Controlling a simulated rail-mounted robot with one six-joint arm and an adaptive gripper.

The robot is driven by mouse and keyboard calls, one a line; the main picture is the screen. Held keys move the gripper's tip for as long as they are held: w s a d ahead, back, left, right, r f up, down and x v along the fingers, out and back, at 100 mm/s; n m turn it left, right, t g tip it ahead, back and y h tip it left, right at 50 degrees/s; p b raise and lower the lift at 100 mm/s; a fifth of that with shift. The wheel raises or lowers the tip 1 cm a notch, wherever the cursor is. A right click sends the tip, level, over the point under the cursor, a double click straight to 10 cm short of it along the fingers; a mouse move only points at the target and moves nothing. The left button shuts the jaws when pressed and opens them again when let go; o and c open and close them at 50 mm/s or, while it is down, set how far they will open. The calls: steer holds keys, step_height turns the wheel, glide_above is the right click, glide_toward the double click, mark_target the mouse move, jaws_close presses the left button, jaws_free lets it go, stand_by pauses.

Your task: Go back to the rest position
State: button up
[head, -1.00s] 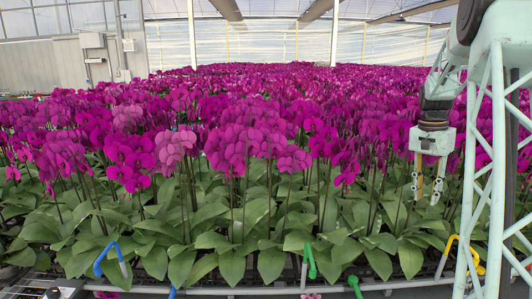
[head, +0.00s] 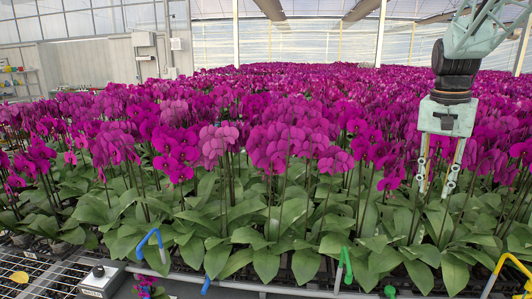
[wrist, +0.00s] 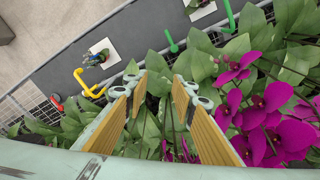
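My gripper (head: 436,187) hangs fingers-down at the right of the head view, in front of the magenta orchids (head: 290,150). Its two yellowish fingers stand apart with nothing between them. In the wrist view my gripper (wrist: 158,88) also shows open and empty. Green leaves (wrist: 150,118) lie below and between the fingers, and magenta blooms (wrist: 265,115) are close on the right. I cannot tell whether a finger touches a plant.
Along the bench front are a blue hooked handle (head: 152,240), a green one (head: 343,262) and a yellow one (head: 505,268). A wire rack (head: 35,270) is at lower left. The wrist view shows a dark strip (wrist: 130,50) with white cards. Open air lies above the flowers.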

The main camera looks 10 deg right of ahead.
steer(key=s+a+r+n+t, duration=0.1)
steer(key=s+a+r+n, duration=0.1)
steer(key=s+a, duration=0.35)
steer(key=s+a+r+n, duration=0.1)
steer(key=s+a, duration=0.2)
steer(key=a, duration=0.6)
steer(key=s+a+r+n+t, duration=0.1)
steer(key=s+a+r+n, duration=0.1)
steer(key=s+a, duration=0.35)
steer(key=s+a+f+n, duration=0.2)
steer(key=s+a, duration=0.5)
steer(key=s, duration=0.1)
steer(key=s+a+f+n+t+y+b, duration=0.1)
steer(key=s+a+f+n, duration=0.2)
steer(key=s+a, duration=0.4)
steer(key=shift+s+a+f+t, duration=0.3)
steer(key=shift+s+a, duration=0.1)
steer(key=shift+s, duration=0.8)
